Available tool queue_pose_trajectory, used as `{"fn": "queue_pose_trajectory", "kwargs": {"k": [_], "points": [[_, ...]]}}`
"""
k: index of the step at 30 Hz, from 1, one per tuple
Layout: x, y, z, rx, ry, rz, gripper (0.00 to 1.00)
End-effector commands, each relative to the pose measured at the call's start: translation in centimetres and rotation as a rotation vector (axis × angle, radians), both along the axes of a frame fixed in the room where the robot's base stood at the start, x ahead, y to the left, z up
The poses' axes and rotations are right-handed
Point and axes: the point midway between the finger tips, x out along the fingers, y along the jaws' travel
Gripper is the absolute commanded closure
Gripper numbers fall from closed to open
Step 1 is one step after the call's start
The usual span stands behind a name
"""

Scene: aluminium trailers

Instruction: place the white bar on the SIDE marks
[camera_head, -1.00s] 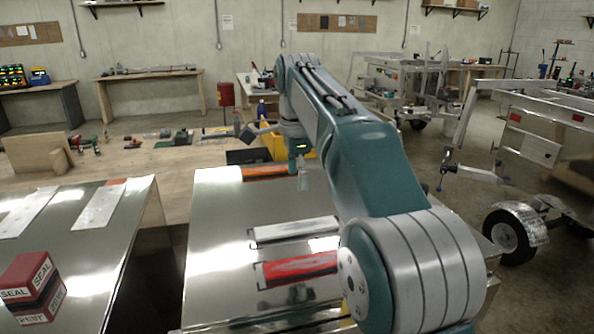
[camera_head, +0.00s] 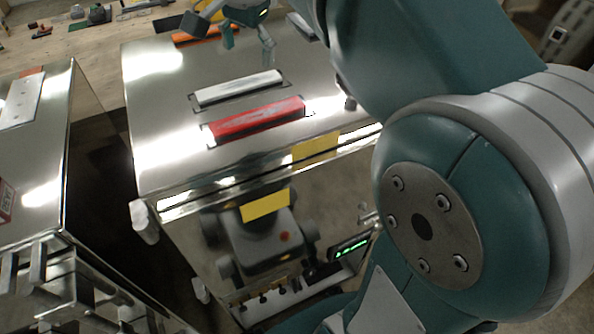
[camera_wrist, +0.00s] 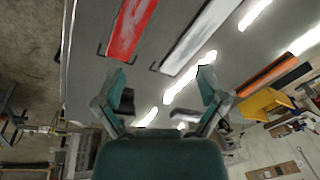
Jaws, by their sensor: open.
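The white bar (camera_head: 238,90) lies flat on the shiny metal tabletop (camera_head: 155,110), with dark corner marks by its ends. It also shows in the wrist view (camera_wrist: 198,38). A red bar (camera_head: 257,120) lies nearer the front edge, also with dark marks at its ends; it shows in the wrist view (camera_wrist: 128,28). An orange bar (camera_head: 205,34) lies at the far edge. My gripper (camera_head: 248,48) is open and empty, above the table just beyond the white bar. In the wrist view its fingers (camera_wrist: 163,84) are apart with nothing between them. I cannot read any SIDE lettering.
Yellow labels (camera_head: 316,147) mark the table's front edge and its front face (camera_head: 265,204). A second metal-topped unit (camera_head: 35,130) stands at left, across a dark gap. A yellow bin (camera_wrist: 263,104) stands beyond the orange bar. Bare tabletop lies left of the bars.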

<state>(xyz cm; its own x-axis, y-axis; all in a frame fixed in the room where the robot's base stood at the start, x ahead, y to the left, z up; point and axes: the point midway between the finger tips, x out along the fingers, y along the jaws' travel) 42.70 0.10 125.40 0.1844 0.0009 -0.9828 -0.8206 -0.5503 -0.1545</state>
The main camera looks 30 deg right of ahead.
Motion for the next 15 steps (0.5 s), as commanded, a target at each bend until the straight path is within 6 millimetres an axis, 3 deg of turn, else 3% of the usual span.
{"fn": "queue_pose_trajectory", "kwargs": {"k": [8,15], "points": [[-6.4,0.0,-3.4,-0.080,-0.105,0.324,0.10],[-11.7,0.0,-7.8,-0.176,-0.191,0.599,0.10]]}}
